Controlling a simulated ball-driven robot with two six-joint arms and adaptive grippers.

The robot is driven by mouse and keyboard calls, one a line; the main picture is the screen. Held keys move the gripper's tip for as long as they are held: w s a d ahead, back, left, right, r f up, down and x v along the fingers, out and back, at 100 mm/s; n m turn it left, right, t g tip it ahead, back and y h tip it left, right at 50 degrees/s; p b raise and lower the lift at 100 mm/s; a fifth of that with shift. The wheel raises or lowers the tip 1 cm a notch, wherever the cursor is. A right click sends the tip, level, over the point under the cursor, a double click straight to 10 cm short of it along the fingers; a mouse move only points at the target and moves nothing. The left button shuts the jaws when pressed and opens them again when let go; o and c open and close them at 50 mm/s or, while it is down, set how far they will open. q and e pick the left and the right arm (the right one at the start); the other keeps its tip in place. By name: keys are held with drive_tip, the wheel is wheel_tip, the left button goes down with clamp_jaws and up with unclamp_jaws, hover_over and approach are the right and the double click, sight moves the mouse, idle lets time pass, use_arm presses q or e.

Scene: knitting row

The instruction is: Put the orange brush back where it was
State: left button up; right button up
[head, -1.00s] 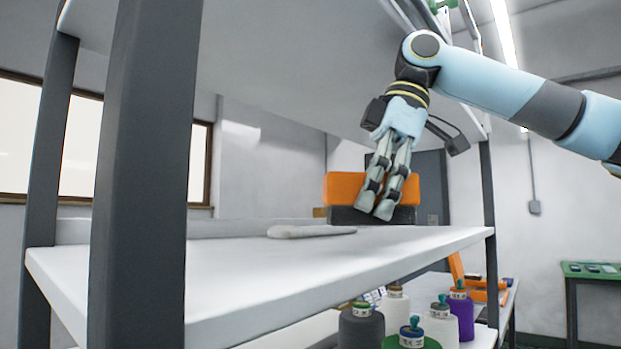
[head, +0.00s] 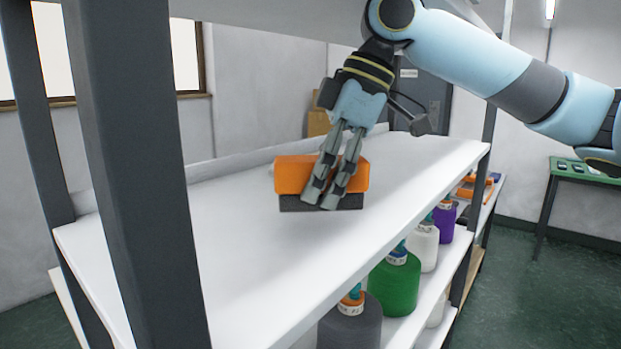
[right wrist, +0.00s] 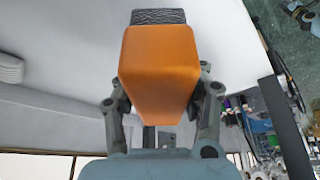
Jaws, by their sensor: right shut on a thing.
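The orange brush (head: 293,174) is an orange block with a dark bristle side facing down. My right gripper (head: 328,200) is shut on it, with its fingers across the brush's near face in the head view. The brush is over the white shelf board (head: 230,240); I cannot tell for sure whether its dark underside touches the board. In the right wrist view the brush (right wrist: 160,70) fills the space between the two fingers (right wrist: 162,105), with its dark bristles at the far end. My left gripper is not in view.
A dark shelf post (head: 130,170) stands in front on the left. The upper shelf hangs over the arm. The board around the brush is largely bare.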

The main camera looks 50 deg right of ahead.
sight(310, 205)
drive_tip(key=shift+w+a, duration=0.25)
drive_tip(key=shift+w, duration=0.05)
drive_tip(key=shift+w+a+r+p, duration=0.1)
drive_tip(key=shift+a+r+p, duration=0.05)
drive_tip(key=shift+a+p, duration=0.25)
wheel_tip(310, 205, down, 4)
drive_tip(key=shift+r+p, duration=0.15)
drive_tip(key=shift+p, duration=0.45)
drive_tip(key=o, duration=1)
drive_tip(key=shift+r, duration=0.1)
